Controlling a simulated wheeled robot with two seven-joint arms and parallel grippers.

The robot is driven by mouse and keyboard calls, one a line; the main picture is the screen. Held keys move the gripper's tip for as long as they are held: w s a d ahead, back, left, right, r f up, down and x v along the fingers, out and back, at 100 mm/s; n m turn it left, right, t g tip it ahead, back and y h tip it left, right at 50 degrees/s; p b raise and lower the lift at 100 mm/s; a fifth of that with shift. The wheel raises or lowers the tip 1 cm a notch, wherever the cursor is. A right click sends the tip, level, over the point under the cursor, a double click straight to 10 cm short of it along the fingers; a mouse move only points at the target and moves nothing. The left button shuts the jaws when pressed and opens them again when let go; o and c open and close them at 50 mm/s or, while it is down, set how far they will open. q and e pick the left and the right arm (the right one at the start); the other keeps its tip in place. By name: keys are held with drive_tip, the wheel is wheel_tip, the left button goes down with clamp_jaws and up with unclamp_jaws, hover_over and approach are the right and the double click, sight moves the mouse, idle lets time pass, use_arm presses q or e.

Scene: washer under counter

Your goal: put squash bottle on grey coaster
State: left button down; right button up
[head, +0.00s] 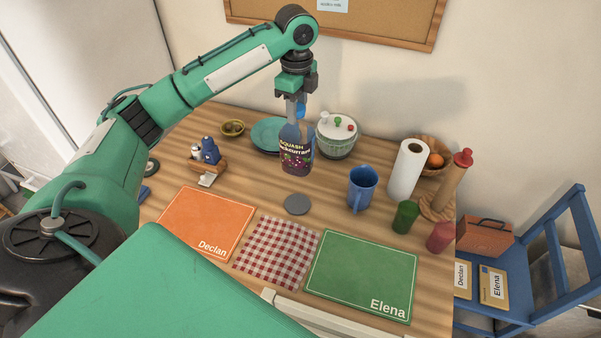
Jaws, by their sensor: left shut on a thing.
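The squash bottle (296,159) is dark with a purple blackcurrant label and stands upright in my left gripper (299,112). The gripper points down and is shut on the bottle's top. The bottle's base appears above the round grey coaster (297,204) in the picture, towards the back of the table; I cannot tell whether it is clear of the table top. The coaster lies flat and bare on the wooden table, just behind the checked cloth. My right gripper is not in view.
A blue mug (362,187) stands right of the coaster. A paper roll (407,171) and green cup (405,217) stand at right. Orange (206,222) and green (361,274) mats lie in front.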

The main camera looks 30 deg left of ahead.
sight(297, 126)
use_arm(q)
wheel_tip(297, 126, down, 17)
drive_tip(key=p, duration=0.3)
drive_tip(key=shift+f, duration=0.1)
drive_tip(key=c, duration=1)
unclamp_jaws()
drive_tip(key=shift+r, duration=0.45)
wheel_tip(297, 126, up, 11)
drive_tip(key=b, duration=0.3)
drive_tip(key=shift+r, duration=0.1)
drive_tip(key=shift+s, duration=0.1)
